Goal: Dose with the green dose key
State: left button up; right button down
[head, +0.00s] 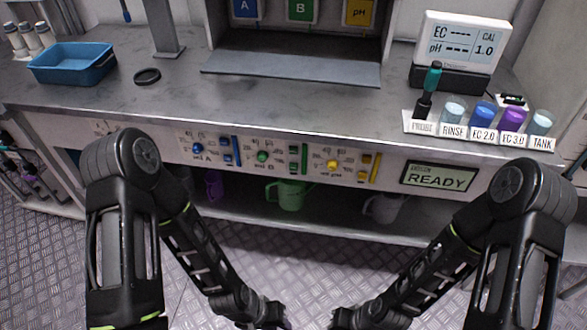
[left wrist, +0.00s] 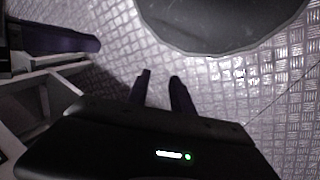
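The front panel under the bench carries three coloured groups of controls. The green group is in the middle, with a round green knob (head: 262,156) and an upright green bar-shaped key (head: 298,158) to its right. My left gripper (head: 270,318) is low at the bottom edge of the head view, below and away from the panel. In the left wrist view its two fingers (left wrist: 160,88) are apart with nothing between them, above the metal floor. My right gripper (head: 342,320) is also at the bottom edge; its fingers are too cut off to read.
Blue (head: 228,150) and yellow (head: 368,167) keys flank the green group. A display (head: 438,177) reads READY. A green jug (head: 288,194) stands on the lower shelf. On the bench are a blue tray (head: 72,66), black ring (head: 147,76) and labelled cup rack (head: 452,131).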

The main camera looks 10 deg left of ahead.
pick_arm(q)
grip_shut()
dwell(1.3)
